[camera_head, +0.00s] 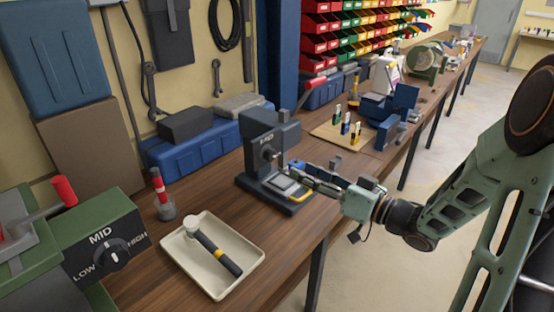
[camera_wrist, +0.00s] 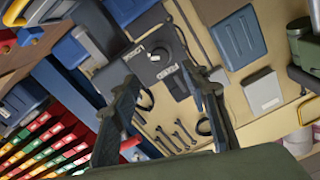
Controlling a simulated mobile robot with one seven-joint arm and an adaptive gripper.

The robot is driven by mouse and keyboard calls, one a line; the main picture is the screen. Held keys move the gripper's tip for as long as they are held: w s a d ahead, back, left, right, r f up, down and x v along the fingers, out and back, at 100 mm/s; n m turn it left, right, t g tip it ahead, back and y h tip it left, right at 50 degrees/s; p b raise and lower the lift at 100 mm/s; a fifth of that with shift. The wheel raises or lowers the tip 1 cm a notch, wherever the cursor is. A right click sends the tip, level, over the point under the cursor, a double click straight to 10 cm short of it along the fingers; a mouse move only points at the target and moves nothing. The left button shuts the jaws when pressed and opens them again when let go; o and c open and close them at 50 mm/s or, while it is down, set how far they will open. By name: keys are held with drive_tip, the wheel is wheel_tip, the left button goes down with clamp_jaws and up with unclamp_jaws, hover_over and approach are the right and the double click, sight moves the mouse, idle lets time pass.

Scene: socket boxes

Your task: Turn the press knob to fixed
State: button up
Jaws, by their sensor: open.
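The dark press (camera_head: 262,140) stands on the wooden bench in the middle of the head view, with a red-ended lever.
A green machine (camera_head: 120,255) at left has a LOW, MID, HIGH dial. A cream tray (camera_head: 190,262) holds a hammer. A red-handled tool stands in a small holder (camera_head: 166,210). A blue toolbox (camera_head: 195,150) is behind, and a wooden board (camera_head: 335,135) with small tools is to the right.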

sight(273, 157)
drive_tip(key=x, duration=0.9)
drive_tip(key=shift+w+a, duration=0.25)
drive_tip(key=shift+a, duration=0.1)
clamp_jaws()
